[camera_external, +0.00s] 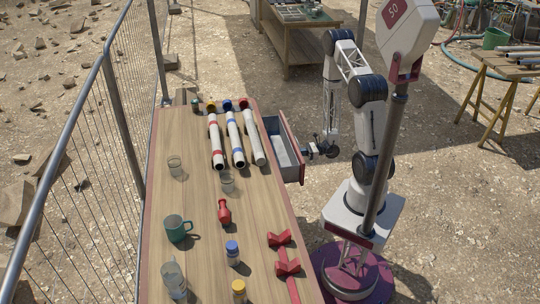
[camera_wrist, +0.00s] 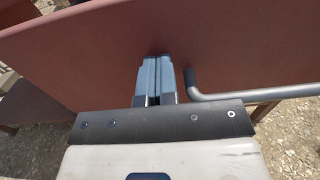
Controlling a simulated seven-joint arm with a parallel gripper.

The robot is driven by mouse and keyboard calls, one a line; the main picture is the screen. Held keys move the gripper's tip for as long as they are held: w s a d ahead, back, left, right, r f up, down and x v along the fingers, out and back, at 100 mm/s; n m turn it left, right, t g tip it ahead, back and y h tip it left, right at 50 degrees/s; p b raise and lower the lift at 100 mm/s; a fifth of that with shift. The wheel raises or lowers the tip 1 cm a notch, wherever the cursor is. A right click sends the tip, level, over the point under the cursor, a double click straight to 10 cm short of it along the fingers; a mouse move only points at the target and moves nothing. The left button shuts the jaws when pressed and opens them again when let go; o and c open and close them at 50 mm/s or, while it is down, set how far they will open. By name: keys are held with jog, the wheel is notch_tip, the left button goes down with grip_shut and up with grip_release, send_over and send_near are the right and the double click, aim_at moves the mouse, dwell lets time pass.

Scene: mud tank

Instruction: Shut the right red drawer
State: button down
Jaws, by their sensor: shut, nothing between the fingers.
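The red drawer (camera_external: 291,148) stands pulled out from the table's right side in the external view, and its grey inside shows, with a pale block-like shape in it. Its red front fills much of the wrist view (camera_wrist: 90,60). A grey bar handle (camera_wrist: 230,95) sticks out of that front, just right of my fingers. My gripper (camera_external: 309,151) is at the outer face of the drawer front. In the wrist view my gripper (camera_wrist: 158,62) is shut and empty, with its fingertips at the red face, beside the handle and not around it. Whether they touch cannot be told.
The wooden table (camera_external: 200,215) carries three long tubes (camera_external: 233,135), a green mug (camera_external: 177,228), glasses, a red tool (camera_external: 224,211) and small jars. A mesh fence (camera_external: 95,170) runs along its left side. A post (camera_external: 378,150) stands by my arm.

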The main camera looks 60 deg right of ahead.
jog(key=x, duration=1.4)
jog(key=shift+w+a, duration=0.2)
jog(key=shift+x, duration=0.8)
jog(key=shift+w, duration=0.2)
jog(key=shift+d, duration=0.1)
jog(key=v, duration=1.4)
jog(key=shift+s, duration=0.4)
jog(key=shift+d, duration=0.15)
